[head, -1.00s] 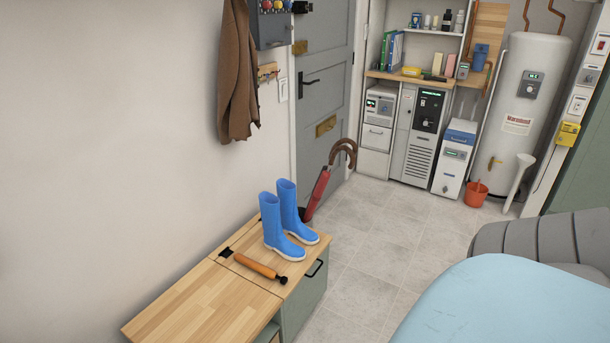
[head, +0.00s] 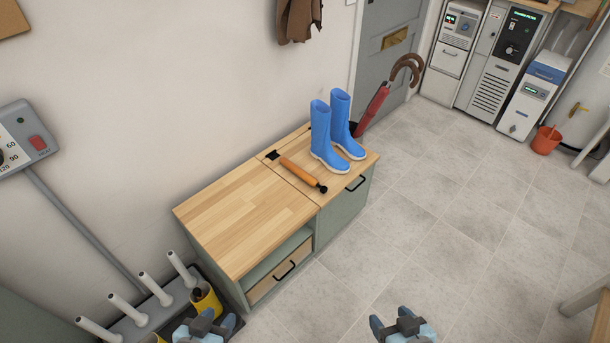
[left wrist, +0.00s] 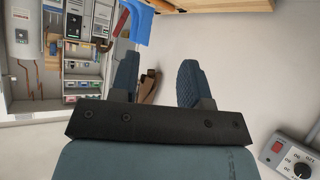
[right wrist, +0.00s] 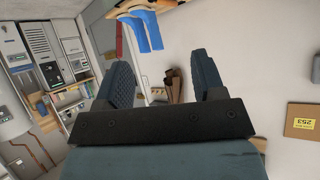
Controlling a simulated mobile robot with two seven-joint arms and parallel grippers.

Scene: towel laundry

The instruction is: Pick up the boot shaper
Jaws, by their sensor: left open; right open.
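The boot shaper appears to be the orange-brown wooden piece (head: 298,173) with black ends, lying on the wooden bench top beside a pair of blue boots (head: 331,135). The boots stand upright on the bench's far end; part of them shows in the left wrist view (left wrist: 140,22) and the right wrist view (right wrist: 147,30). My left gripper (head: 205,318) is open and empty, in front of the bench at the bottom of the head view. My right gripper (head: 403,318) is open and empty, to the right of the bench over the floor. Both are apart from the shaper.
The bench (head: 235,215) stands against the wall, with an open shelf and drawers. A boot rack with white pegs (head: 155,288) and yellow boots (head: 206,300) is at lower left. A red umbrella (head: 374,108) leans behind the blue boots. The tiled floor (head: 440,230) right of the bench is clear.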

